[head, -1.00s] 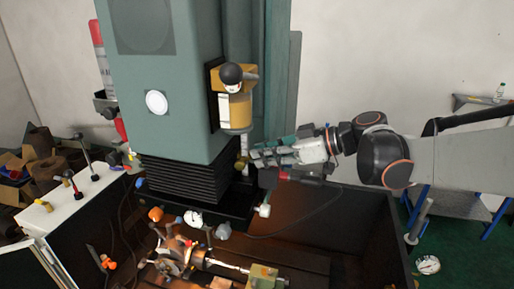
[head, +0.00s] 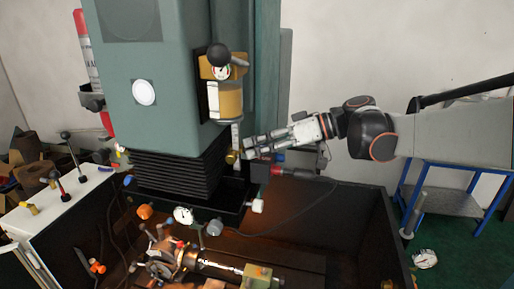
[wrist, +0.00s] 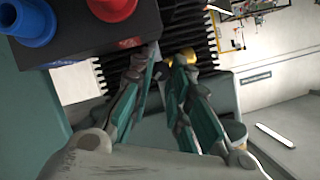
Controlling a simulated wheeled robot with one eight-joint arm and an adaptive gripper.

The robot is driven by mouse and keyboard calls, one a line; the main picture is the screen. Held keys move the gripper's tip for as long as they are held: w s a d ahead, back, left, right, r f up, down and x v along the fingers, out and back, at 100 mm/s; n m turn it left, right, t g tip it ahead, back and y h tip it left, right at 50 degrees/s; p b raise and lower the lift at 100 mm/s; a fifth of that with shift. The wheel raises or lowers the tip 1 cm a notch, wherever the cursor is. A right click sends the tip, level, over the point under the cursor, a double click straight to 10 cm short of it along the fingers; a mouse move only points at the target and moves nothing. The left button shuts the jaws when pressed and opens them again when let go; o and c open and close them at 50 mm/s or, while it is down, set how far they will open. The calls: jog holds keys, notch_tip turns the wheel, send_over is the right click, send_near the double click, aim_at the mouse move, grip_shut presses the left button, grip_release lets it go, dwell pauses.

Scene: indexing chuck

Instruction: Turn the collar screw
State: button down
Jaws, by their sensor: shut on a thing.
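The collar screw, a small brass knob (head: 232,157), sits on the machine's right side below the brass-coloured cylinder. My gripper (head: 245,151) reaches it from the right, fingertips at the knob. In the wrist view, my gripper's fingers (wrist: 165,64) are nearly together, and the brass knob (wrist: 183,56) shows at their tips, beside the right one. The fingertips hide part of the screw, so its exact seat in the grip is hard to see. A vertical scale strip (head: 236,135) stands just above the knob.
A black-handled lever (head: 218,55) projects above the brass-coloured cylinder (head: 226,98). Black bellows (head: 180,170) lie left of the knob. A red-ended part (head: 285,171) is just below my gripper. In the wrist view, a black block with blue and red knobs (wrist: 110,8) is close at upper left.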

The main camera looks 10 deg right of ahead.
dwell(0.3)
jog(key=c, duration=1.5)
grip_release()
